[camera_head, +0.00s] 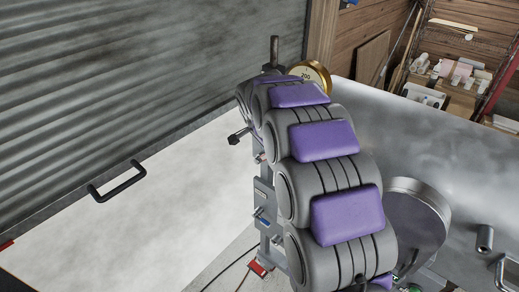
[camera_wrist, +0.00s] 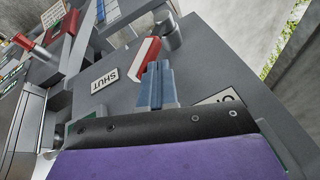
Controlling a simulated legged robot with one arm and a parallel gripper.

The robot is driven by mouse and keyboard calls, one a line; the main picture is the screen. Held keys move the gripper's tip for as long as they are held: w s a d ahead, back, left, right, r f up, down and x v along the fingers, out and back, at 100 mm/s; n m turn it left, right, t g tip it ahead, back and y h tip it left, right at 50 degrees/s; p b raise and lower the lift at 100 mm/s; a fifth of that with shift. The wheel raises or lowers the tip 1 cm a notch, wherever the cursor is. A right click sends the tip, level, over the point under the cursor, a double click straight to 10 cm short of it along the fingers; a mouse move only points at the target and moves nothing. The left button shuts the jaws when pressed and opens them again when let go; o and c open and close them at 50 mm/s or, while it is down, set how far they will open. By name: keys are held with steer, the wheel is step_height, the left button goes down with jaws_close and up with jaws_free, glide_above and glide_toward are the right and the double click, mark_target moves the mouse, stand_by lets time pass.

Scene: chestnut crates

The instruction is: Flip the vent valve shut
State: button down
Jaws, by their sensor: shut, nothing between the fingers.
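The vent valve's lever, red with a white face (camera_wrist: 146,55), shows in the wrist view, joined to a grey metal pivot (camera_wrist: 168,36) on a grey plate. A "SHUT" label (camera_wrist: 104,80) lies to the left of the lever. A second label (camera_wrist: 222,97), starting with "O", lies to the right and is partly cut off. My gripper (camera_wrist: 157,68) has blue fingers, shut and empty, with the tips right beside the lever's near end. I cannot tell whether they touch it. In the head view my arm hides the gripper and the lever.
A brass gauge (camera_head: 311,76) stands behind my arm in the head view. A black handle (camera_head: 118,181) sits on a pale panel at left. Another red-handled part (camera_wrist: 33,47) is at upper left in the wrist view. Shelves with goods stand at upper right.

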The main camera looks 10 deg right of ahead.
steer(key=shift+s+d+f+t+y+b, duration=0.35)
steer(key=shift+s+f+t+y+b, duration=0.1)
steer(key=shift+s+t+b, duration=0.2)
steer(key=s+d+f+m+t+y+b, duration=0.1)
steer(key=s+d+f+t+y+b, duration=0.1)
steer(key=s+f+t+y+b, duration=0.1)
steer(key=shift+s+f+m+t, duration=0.4)
steer(key=shift+s+f+t, duration=0.05)
steer(key=shift+f+t, duration=0.9)
steer(key=shift+s+f+y, duration=0.1)
steer(key=shift+f+y, duration=0.05)
steer(key=shift+y, duration=0.1)
